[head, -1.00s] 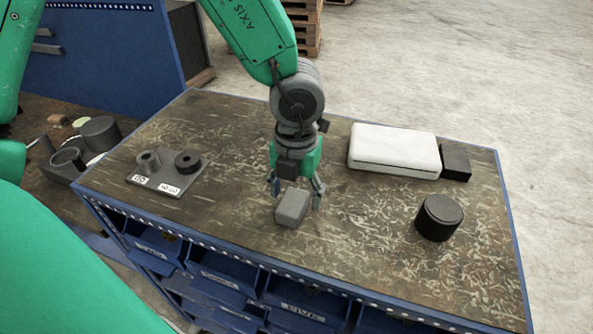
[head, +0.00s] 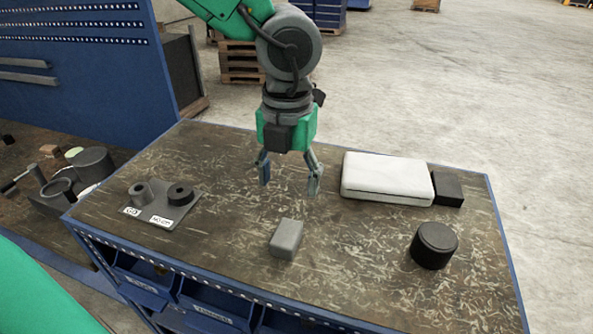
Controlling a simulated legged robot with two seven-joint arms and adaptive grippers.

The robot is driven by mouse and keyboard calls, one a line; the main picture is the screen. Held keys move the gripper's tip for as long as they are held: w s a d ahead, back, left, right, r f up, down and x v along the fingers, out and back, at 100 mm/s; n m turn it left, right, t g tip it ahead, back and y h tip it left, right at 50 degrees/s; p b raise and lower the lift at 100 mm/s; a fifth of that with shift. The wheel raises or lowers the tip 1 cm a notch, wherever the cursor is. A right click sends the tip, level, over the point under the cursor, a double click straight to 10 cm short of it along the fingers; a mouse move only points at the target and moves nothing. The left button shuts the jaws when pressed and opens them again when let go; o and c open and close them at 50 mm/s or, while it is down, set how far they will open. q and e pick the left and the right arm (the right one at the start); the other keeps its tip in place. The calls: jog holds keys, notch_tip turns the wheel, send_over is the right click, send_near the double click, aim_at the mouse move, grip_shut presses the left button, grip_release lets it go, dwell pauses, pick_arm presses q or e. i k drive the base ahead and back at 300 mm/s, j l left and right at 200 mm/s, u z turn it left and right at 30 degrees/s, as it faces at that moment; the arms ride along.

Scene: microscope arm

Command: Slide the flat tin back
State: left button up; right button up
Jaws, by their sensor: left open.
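A white flat box with a lid seam (head: 388,178), the thing here most like a flat tin, lies at the back right of the worktop, close to a black block (head: 447,189). My left gripper (head: 289,185) hangs fingers down, open and empty, above the table to the left of the white box and apart from it. A small grey block (head: 286,239) stands on the table in front of and below the gripper, clear of its fingers. My right gripper is out of view.
A black round container (head: 434,245) stands at the right of the worktop (head: 350,270). A grey plate (head: 161,205) with two round pieces and labels lies at the left. Blue bins (head: 210,310) sit under the front edge. The middle of the top is mostly free.

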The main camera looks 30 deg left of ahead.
aim_at(369, 177)
jog(key=k, duration=1)
